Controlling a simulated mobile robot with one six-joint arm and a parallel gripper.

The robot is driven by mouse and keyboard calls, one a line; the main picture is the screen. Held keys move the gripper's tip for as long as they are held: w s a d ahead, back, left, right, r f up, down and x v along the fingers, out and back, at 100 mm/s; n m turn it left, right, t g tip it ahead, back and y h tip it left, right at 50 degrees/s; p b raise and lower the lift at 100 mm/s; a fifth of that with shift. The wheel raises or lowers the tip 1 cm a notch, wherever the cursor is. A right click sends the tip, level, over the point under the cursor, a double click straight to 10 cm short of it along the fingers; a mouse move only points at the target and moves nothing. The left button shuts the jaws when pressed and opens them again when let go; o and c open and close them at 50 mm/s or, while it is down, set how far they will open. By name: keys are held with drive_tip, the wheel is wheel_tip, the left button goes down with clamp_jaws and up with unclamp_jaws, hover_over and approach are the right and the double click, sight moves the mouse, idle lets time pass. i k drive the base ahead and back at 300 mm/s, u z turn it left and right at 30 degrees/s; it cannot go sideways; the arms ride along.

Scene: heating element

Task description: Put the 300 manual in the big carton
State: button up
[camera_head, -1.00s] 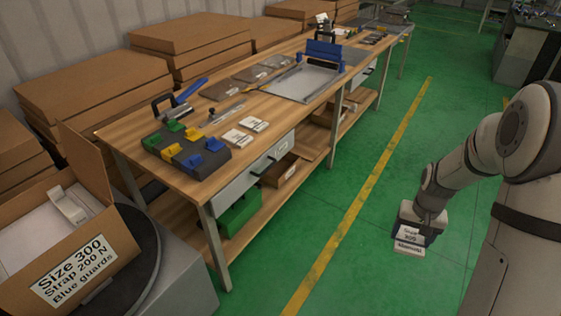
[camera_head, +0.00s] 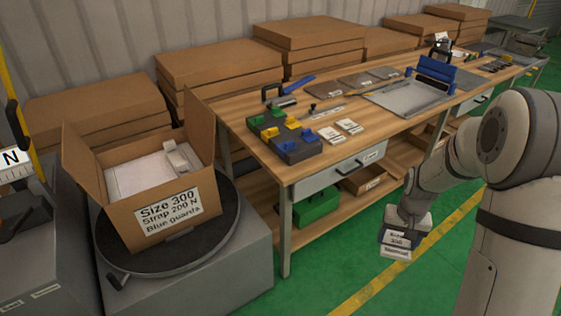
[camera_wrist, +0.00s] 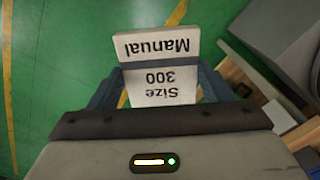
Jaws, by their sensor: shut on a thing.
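The white manual (camera_wrist: 158,68), printed "Size 300 Manual", is between the fingers of my gripper (camera_wrist: 160,85) in the wrist view. The print is upside down there. In the head view my gripper (camera_head: 402,238) is shut on the manual (camera_head: 396,250) at the right, above the green floor and in front of the workbench. The big open carton (camera_head: 165,212), labelled "Size 300, Strap 200 N, Blue guards", stands at the left with its flaps up. A white item and a small whitish piece lie inside it. The manual is well to the right of the carton, apart from it.
The carton stands on a dark round turntable (camera_head: 225,235) on a grey block. The wooden workbench (camera_head: 235,115) holds tools, coloured clips and two white booklets (camera_head: 340,130). Stacked brown cartons (camera_head: 95,110) line the wall. Green floor is free before the bench.

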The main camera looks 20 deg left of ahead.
sight(144, 187)
drive_tip(key=z, duration=0.3)
drive_tip(key=i, duration=0.15)
drive_tip(key=u, duration=2.35)
drive_tip(key=i, duration=1)
drive_tip(key=z, duration=0.2)
